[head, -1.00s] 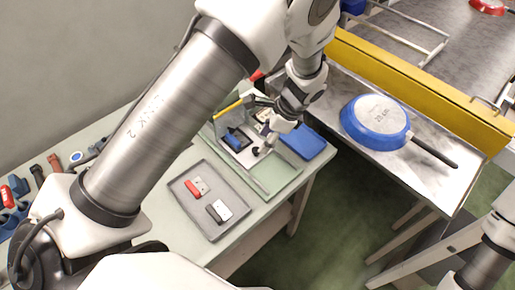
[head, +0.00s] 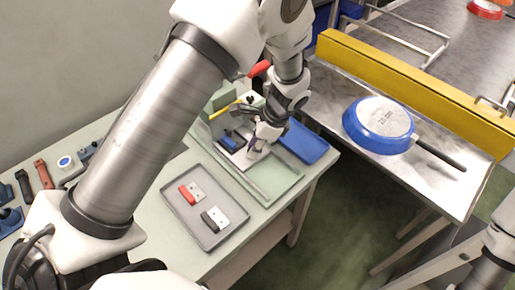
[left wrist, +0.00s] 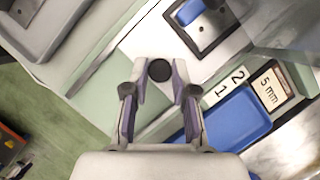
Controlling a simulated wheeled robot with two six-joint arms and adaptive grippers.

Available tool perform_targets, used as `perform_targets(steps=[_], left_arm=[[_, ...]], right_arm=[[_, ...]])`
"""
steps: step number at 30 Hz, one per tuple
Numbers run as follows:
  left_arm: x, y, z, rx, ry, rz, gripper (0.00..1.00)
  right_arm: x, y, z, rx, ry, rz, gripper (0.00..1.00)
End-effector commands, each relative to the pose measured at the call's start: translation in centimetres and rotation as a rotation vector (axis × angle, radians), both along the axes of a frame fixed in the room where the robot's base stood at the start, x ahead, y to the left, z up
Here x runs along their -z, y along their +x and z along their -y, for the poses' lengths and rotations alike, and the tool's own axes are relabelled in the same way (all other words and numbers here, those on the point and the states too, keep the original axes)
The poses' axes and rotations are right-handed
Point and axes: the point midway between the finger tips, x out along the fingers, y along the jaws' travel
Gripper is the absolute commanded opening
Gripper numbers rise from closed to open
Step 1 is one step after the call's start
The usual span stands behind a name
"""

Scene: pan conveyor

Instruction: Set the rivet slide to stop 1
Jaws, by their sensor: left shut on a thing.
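The rivet fixture (head: 272,188) is a pale green bed on the bench, with a light slide plate that carries a blue piece (head: 231,141). In the left wrist view the blue piece (left wrist: 189,11) sits in a dark square frame on the plate. A round black knob (left wrist: 159,70) shows between my left fingertips. My left gripper (head: 257,147) is down at the fixture, shut on the knob; it also shows in the left wrist view (left wrist: 160,84). Labels "1" (left wrist: 221,90), "2" (left wrist: 238,75) and "5 mm" (left wrist: 270,87) lie right of the knob. My right gripper is out of the picture.
A blue tray (head: 304,144) lies right of the fixture. A grey tray (head: 207,240) with a red and a black piece stands in front. A blue pan (head: 380,124) lies upside down on the metal table, beside a yellow rail (head: 410,87).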

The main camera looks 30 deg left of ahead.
Motion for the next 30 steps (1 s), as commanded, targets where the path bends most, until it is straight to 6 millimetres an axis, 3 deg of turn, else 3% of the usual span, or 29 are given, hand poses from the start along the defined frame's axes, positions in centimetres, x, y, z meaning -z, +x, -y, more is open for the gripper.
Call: perform_targets(steps=[6, 14, 15, 17, 26, 30], left_arm=[[0.1, 1.0, -3.0, -0.002, -0.001, 0.001, 0.0], [0.1, 1.0, -3.1, -0.001, 0.001, 0.0, 0.0], [0.1, 1.0, -3.1, -0.001, 0.001, 0.0, 0.33], [0.1, 1.0, -3.1, -0.001, 0.001, 0.0, 0.51], [-0.1, 1.1, -3.0, -0.001, 0.001, 0.001, 0.51], [-1.4, 1.4, -2.6, 0.0, 0.003, 0.004, 0.51]], right_arm=[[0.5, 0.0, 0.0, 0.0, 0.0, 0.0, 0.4], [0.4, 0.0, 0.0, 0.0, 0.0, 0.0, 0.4], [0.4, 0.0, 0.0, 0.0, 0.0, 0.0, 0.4], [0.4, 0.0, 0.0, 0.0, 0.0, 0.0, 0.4], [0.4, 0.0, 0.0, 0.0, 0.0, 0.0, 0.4], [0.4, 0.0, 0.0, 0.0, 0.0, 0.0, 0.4]])
